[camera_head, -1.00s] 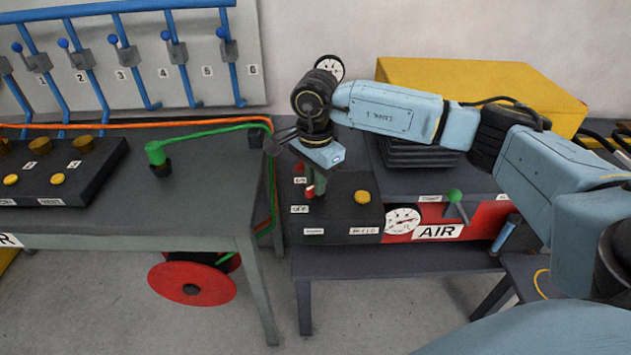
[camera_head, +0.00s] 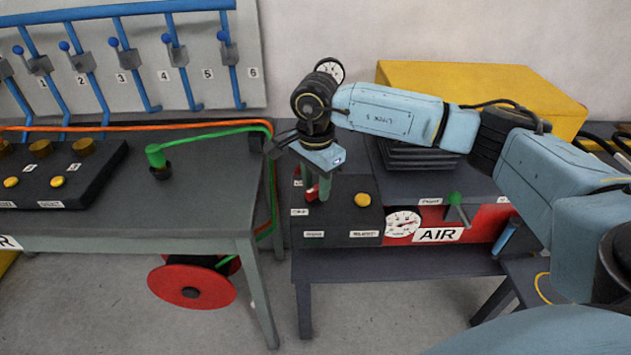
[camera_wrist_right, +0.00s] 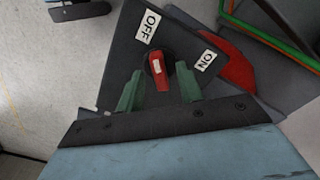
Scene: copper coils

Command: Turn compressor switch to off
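The compressor switch is a red knob with a pale mark (camera_wrist_right: 157,68) on a black panel, between an OFF label (camera_wrist_right: 150,25) and an ON label (camera_wrist_right: 207,60) in the right wrist view. My right gripper (camera_wrist_right: 160,88) has its two green fingers apart, one on each side of the knob, with gaps showing. In the head view the right gripper (camera_head: 319,188) points down over the left part of the black control box (camera_head: 345,215), and its wrist hides part of the labels. The left gripper is not in view.
A yellow button (camera_head: 362,200) is right of the gripper on the box. A red AIR panel with a gauge (camera_head: 403,222) and a green-handled valve (camera_head: 455,200) is further right. A workbench (camera_head: 215,200) with a green hose stands left. A yellow box (camera_head: 480,85) is behind my right arm.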

